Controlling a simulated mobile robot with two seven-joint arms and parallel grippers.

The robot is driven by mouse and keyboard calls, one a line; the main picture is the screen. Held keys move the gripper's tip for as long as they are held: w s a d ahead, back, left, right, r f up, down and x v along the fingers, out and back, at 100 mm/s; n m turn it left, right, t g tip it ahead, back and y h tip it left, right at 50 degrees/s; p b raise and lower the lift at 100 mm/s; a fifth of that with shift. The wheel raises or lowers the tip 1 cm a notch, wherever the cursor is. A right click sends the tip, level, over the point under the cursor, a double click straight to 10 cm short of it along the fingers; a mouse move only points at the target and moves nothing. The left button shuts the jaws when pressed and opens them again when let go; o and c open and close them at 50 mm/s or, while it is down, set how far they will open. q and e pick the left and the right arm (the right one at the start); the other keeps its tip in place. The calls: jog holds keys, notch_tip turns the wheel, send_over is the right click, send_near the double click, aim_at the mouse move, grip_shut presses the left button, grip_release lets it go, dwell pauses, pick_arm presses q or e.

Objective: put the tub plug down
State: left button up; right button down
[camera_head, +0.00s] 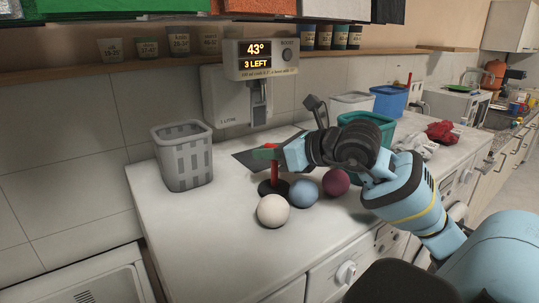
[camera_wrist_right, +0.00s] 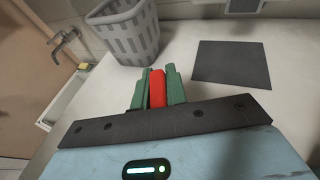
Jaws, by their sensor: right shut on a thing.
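The tub plug (camera_head: 276,187) has a red upright stem and a dark round base. It is upright over the white counter, just behind the white and blue balls. My right gripper (camera_head: 266,150) is shut on the top of its red stem. In the right wrist view the red top of the plug (camera_wrist_right: 157,90) shows between the green fingers of my right gripper (camera_wrist_right: 157,88). The base is at or very near the counter surface; I cannot tell whether it touches. My left gripper is not in view.
A white ball (camera_head: 273,211), a blue ball (camera_head: 304,193) and a maroon ball (camera_head: 336,182) lie close by. A dark flat mat (camera_wrist_right: 228,62) lies behind. A grey basket (camera_head: 183,157) stands at left. Teal, white and blue (camera_head: 389,101) bins stand at right. The counter's front left is clear.

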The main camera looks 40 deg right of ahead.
jog(key=shift+f, duration=0.4)
jog(key=shift+f, duration=0.2)
jog(key=c, duration=1.4)
grip_release()
jog(key=shift+r, duration=0.1)
jog(key=shift+r, duration=0.2)
jog(key=shift+s+d, duration=0.15)
jog(key=shift+s, duration=0.45)
jog(key=v, duration=1)
jog(key=shift+s+d+r, duration=0.15)
jog(key=shift+s, duration=0.2)
